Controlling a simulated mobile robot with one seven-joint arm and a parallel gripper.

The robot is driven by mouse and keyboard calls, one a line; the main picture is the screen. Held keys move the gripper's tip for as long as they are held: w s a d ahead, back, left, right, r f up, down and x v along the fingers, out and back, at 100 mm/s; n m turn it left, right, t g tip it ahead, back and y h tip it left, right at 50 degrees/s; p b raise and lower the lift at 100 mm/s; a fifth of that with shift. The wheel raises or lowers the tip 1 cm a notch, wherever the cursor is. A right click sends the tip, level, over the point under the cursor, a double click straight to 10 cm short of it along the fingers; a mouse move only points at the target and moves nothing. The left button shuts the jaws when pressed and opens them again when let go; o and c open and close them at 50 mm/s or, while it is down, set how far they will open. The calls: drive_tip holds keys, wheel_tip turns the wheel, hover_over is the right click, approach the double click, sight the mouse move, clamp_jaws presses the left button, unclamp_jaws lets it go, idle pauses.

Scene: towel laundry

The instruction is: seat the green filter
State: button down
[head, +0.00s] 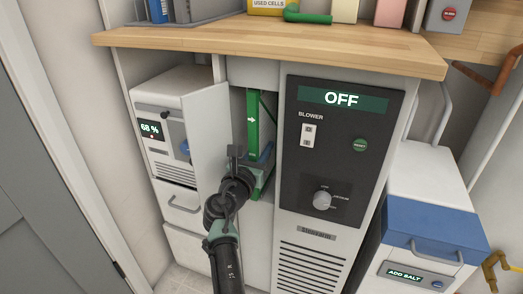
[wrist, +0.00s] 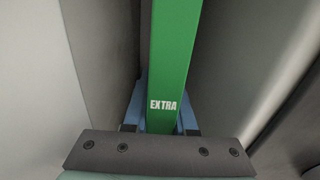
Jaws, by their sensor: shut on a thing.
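The green filter (head: 253,124) is a tall, narrow upright panel with a white arrow. It stands in the narrow open bay left of the dark blower panel. In the wrist view the filter (wrist: 174,55) shows its edge with the word EXTRA and runs away between grey walls. My gripper (head: 263,163) is at the lower part of the filter, in the mouth of the bay. Its blue fingers (wrist: 160,112) lie on both sides of the filter, shut on it. The inner end of the filter is hidden, so I cannot tell how deep it sits.
A white door (head: 206,140) stands open just left of the bay, close to my arm. The blower panel (head: 340,150) on the right reads OFF. A wooden worktop (head: 270,46) overhangs above. A white and blue salt box (head: 430,225) stands at the right.

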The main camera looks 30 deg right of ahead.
drive_tip(key=c, duration=0.7)
unclamp_jaws()
drive_tip(key=shift+o, duration=0.3)
drive_tip(key=shift+s+a, duration=0.1)
